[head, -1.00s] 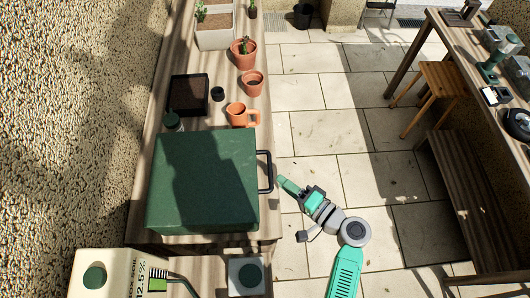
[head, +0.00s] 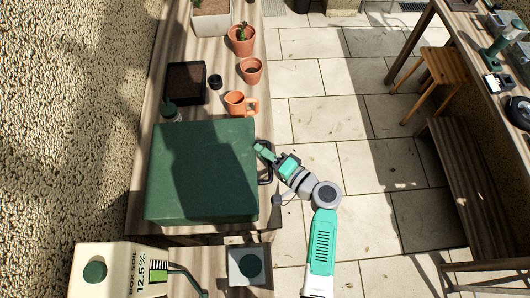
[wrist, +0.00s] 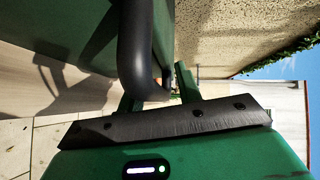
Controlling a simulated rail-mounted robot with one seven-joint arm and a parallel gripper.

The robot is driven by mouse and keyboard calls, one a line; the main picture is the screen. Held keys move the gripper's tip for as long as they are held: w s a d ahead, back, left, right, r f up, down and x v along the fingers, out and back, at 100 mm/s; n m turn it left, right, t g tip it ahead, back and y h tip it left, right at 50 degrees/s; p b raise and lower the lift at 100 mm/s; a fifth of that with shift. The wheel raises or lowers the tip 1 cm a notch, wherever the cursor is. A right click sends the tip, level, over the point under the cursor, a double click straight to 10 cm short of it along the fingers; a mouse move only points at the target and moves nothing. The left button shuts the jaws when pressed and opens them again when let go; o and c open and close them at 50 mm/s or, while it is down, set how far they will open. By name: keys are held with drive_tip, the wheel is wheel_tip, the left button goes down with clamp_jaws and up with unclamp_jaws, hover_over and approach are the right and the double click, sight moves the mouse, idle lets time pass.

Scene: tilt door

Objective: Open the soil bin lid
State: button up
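The soil bin is a dark green box with a flat lid (head: 215,165) that lies closed on the wooden bench. Its black handle (head: 267,176) sticks out from the right side and also shows large in the wrist view (wrist: 132,45). My gripper (head: 263,150) is at the far end of the handle, close to the bin's right side. In the wrist view its two green fingers (wrist: 160,88) stand apart, with the handle's curved end in front of and partly between them. The handle hides part of the left finger. I cannot tell whether they touch.
A soil carton (head: 105,272) stands in front.

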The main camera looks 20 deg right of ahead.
clamp_jaws()
wheel_tip(320, 180, up, 4)
drive_tip(key=p, duration=0.2)
drive_tip(key=shift+a+r+p, duration=0.15)
drive_tip(key=shift+r+p, duration=0.05)
drive_tip(key=shift+p, duration=0.2)
unclamp_jaws()
drive_tip(key=v, duration=0.7)
drive_tip(key=shift+s, duration=0.35)
